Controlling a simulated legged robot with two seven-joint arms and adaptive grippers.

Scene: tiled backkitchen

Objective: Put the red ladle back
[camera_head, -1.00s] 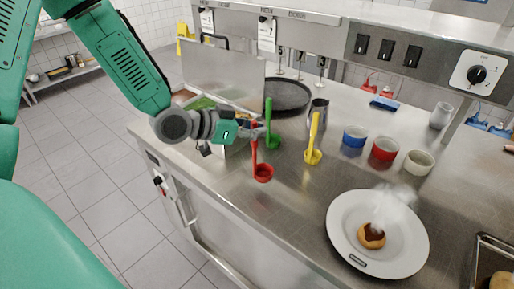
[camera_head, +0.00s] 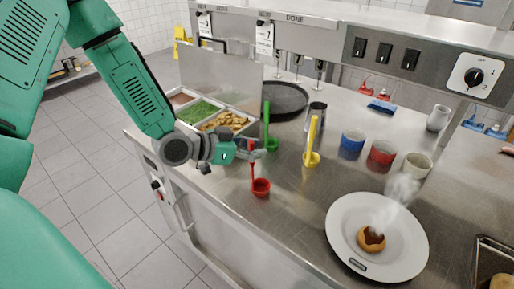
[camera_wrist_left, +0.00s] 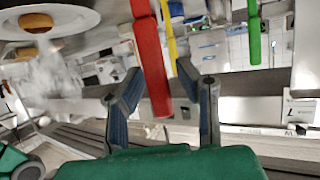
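The red ladle (camera_head: 261,188) hangs upright with its cup down, over the steel counter near its front edge. I cannot tell whether the cup touches the counter. My left gripper (camera_head: 257,151) is at the upper part of its handle. In the left wrist view, the red handle (camera_wrist_left: 150,55) runs between the two fingers of the left gripper (camera_wrist_left: 160,72), which close around it; contact on the right finger is unclear. A red pot (camera_head: 382,152) stands further right, between a blue pot (camera_head: 353,141) and a cream pot (camera_head: 417,165). My right gripper is not in view.
A green ladle (camera_head: 267,125) and a yellow ladle (camera_head: 312,140) stand upright close behind and right of the red one. A white plate (camera_head: 340,235) with steaming food is at front right. Food trays (camera_head: 203,110) and a dark pan (camera_head: 285,98) lie behind the gripper.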

